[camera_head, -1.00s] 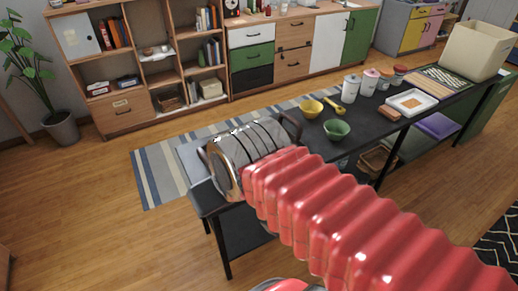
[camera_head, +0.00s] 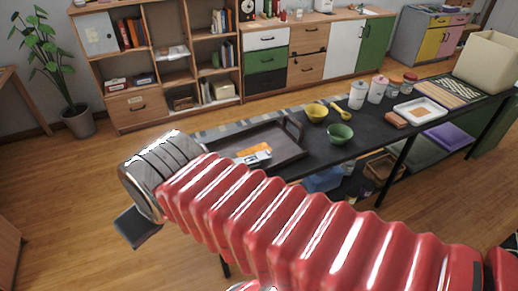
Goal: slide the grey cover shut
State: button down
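A pale grey panel (camera_head: 95,33) stands upright across the left part of the bookcase's upper left compartment, at the far wall. It is the only thing I see that looks like a grey cover. The right part of that compartment is open and shows books (camera_head: 130,33). My arm reaches in from the lower right to a metal wrist at the left, far in front of the bookcase and not touching the panel. A dark flat piece below the wrist looks like part of my gripper (camera_head: 138,228). Its fingers are mostly hidden, so its opening cannot be seen.
A long black table (camera_head: 368,130) lies between me and the bookcase (camera_head: 180,78). It bears a dark tray (camera_head: 288,150), a yellow bowl (camera_head: 316,113), a green bowl (camera_head: 340,134) and jars. A potted plant (camera_head: 78,122) stands left of the bookcase. Wooden floor is clear at left.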

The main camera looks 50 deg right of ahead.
aim_at(264, 154)
jog(key=u, duration=0.75)
jog(key=k, duration=1)
jog(key=z, duration=1.15)
jog(key=i, duration=1)
jog(key=z, duration=0.05)
